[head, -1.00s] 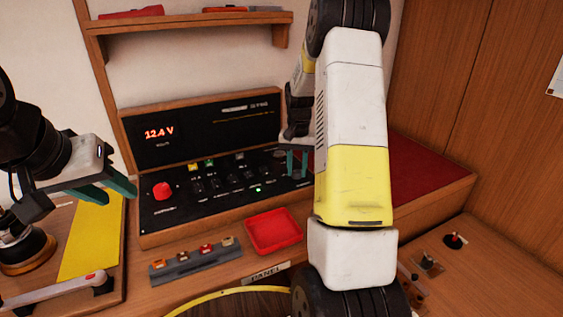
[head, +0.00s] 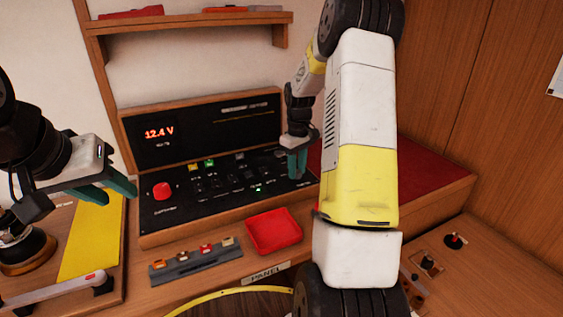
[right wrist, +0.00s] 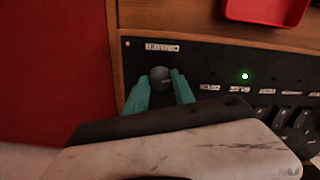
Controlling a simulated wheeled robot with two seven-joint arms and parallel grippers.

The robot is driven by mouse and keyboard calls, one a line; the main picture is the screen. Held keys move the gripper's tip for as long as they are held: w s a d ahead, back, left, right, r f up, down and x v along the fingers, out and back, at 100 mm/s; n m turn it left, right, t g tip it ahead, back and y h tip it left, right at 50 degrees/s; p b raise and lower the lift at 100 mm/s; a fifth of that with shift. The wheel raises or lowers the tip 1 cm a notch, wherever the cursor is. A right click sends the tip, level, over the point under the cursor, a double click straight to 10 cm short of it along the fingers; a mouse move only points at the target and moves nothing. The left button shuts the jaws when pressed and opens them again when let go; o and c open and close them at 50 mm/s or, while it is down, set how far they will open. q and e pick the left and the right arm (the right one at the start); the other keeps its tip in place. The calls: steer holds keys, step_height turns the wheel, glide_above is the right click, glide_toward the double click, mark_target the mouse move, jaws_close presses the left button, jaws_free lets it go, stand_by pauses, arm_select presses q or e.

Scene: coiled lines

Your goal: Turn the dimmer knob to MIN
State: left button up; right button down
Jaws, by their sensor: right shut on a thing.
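The dimmer knob (right wrist: 159,76) is a small dark round knob on the black control panel (right wrist: 205,62), beside a white label in the right wrist view. My right gripper (right wrist: 160,86) has its two teal fingers on either side of the knob, shut on it. In the head view my right gripper (head: 297,168) is at the right end of the panel (head: 215,197) and hides the knob. The knob's pointer and MIN mark cannot be read. My left gripper (head: 121,194) is open and empty, left of the panel.
A red knob (head: 162,190), several switches and a lit green light (head: 258,189) are on the panel. A red tray (head: 273,232) and a grey rack (head: 196,262) of small parts lie in front. A voltage display (head: 159,133) reads 12.4 V.

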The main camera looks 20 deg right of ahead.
steer(key=shift+n, duration=1.2)
steer(key=c, duration=1.1)
jaws_free()
steer(key=shift+o, duration=0.2)
steer(key=shift+r, duration=3.9)
